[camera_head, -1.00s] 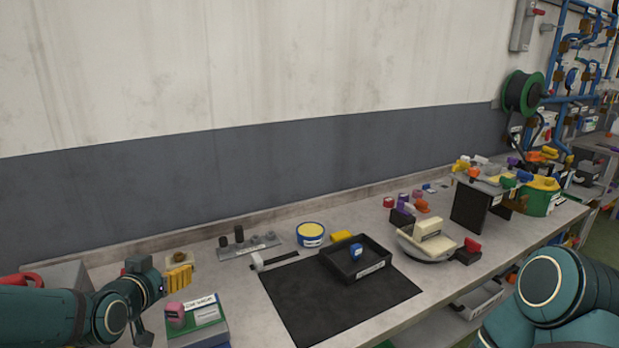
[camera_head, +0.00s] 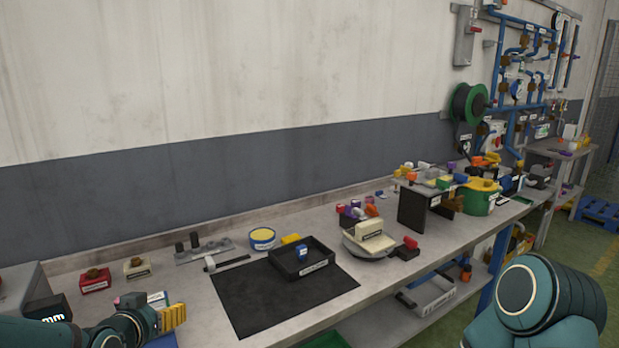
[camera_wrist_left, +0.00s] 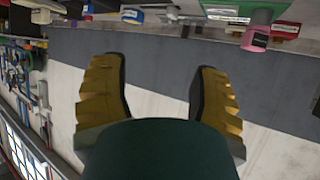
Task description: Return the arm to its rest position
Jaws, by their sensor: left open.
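My left arm comes in at the lower left of the head view, and its gripper (camera_head: 172,318) with yellow ridged fingers is at the bench's front left. In the left wrist view the two yellow fingers (camera_wrist_left: 158,95) stand wide apart with nothing between them. Beyond them that view shows the grey and white wall, upside down. Part of my right arm shows at the lower right of the head view, but its gripper is not in view.
The bench holds a black mat (camera_head: 235,310), a black tray (camera_head: 328,275) with a blue piece in it, a yellow-topped round tin (camera_head: 262,240) and a red block (camera_head: 95,284). A turntable (camera_head: 375,252) and a black stand (camera_head: 412,212) are farther right.

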